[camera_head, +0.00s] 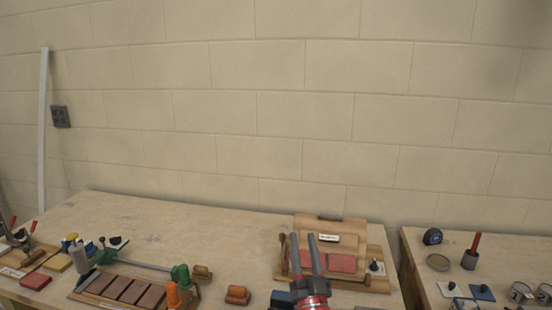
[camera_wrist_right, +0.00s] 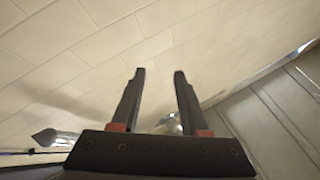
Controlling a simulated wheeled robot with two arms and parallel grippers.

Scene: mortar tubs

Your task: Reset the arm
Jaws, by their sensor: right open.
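My right gripper (camera_head: 304,256) reaches up from the bottom of the head view, in front of a wooden board holding red blocks. Its two dark fingers stand apart with nothing between them. The right wrist view shows the same open fingers (camera_wrist_right: 158,75) against the block wall. My left gripper is not in view.
A wooden table (camera_head: 150,220) stands against the block wall. On it are the wooden board (camera_head: 375,240), a tray of brown tiles (camera_head: 125,289) with green and orange clamps, and a small orange-brown block (camera_head: 237,295). A second table at right carries a tape measure (camera_head: 432,236) and a dark cup (camera_head: 469,260).

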